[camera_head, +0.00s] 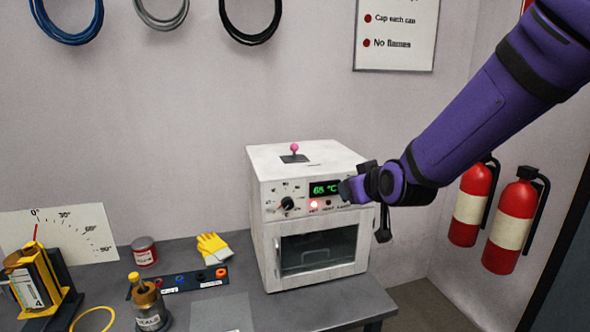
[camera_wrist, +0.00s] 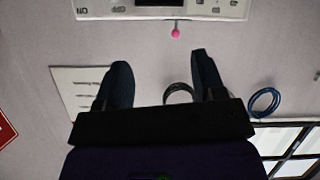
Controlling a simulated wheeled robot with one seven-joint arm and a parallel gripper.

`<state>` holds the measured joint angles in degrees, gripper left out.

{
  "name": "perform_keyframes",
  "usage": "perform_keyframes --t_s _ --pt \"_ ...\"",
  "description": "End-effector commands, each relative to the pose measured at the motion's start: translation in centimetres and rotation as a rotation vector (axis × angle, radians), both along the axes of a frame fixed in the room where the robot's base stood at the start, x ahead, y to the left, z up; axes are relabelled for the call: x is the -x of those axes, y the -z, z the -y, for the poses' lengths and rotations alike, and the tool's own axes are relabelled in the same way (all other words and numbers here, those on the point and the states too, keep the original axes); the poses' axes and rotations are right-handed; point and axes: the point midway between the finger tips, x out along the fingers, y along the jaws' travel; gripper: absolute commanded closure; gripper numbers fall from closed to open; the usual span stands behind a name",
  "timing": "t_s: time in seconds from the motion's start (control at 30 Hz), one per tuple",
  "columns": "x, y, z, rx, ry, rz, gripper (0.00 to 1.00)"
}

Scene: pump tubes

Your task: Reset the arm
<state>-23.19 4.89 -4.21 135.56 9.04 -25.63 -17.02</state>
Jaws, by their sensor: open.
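My purple arm comes in from the upper right in the head view. My gripper (camera_head: 352,188) is in front of the right end of the oven's control panel, and I cannot tell whether it touches it. In the wrist view my gripper (camera_wrist: 161,72) shows two dark fingers spread apart with nothing between them. The white oven (camera_head: 318,245) has a closed glass door, a green display (camera_head: 325,188) reading about 68 °C, a lit red lamp (camera_head: 313,204) and a black dial (camera_head: 287,204). A pink-knobbed lever (camera_head: 295,147) stands on its top.
Two red extinguishers (camera_head: 511,228) hang right of the oven. Coiled hoses and a sign (camera_head: 396,35) are on the wall.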

Motion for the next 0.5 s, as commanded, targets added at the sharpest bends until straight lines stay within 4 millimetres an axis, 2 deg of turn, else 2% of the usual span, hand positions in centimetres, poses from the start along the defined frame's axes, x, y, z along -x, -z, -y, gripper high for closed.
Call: perform_keyframes --t_s 0.03,0.2,0.37,0.5 --pt "1.1 -1.2 1.3 -0.011 0.014 -0.029 0.37" --pt "5.1 -3.6 4.8 -0.034 0.055 -0.153 0.37" --pt "9.6 -5.4 7.9 -0.050 0.103 -0.267 0.37" --pt "14.1 -6.5 10.4 -0.057 0.152 -0.366 0.37"
